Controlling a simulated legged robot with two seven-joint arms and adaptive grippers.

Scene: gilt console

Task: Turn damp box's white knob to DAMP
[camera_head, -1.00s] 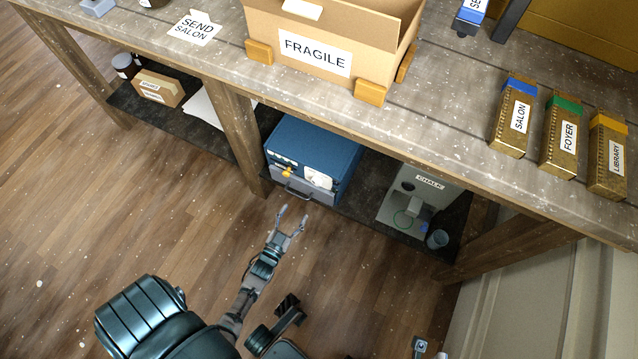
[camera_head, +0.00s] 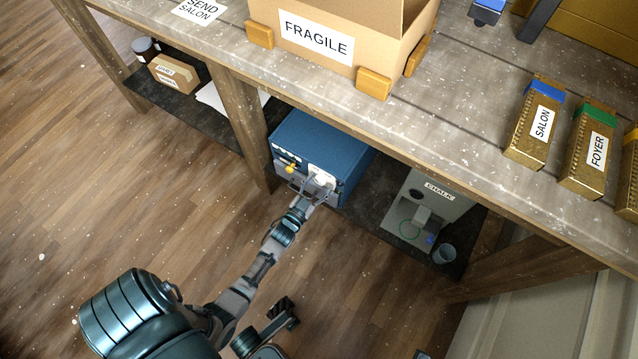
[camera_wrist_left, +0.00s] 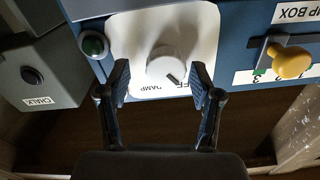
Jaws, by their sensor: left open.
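A dark pointer line on the knob points toward the partly covered OFF label. The DAMP label (camera_wrist_left: 156,118) reads upside down below the knob. My left gripper (camera_head: 308,184) is at the box front, where the knob is hard to make out. In the left wrist view its open fingers (camera_wrist_left: 160,80) are on either side of the knob, with gaps visible.
The grey CHALK box (camera_head: 430,205) and a cup (camera_head: 444,254) stand to the right. A table leg (camera_head: 243,135) is left of the box; the tabletop (camera_head: 440,125) overhangs it.

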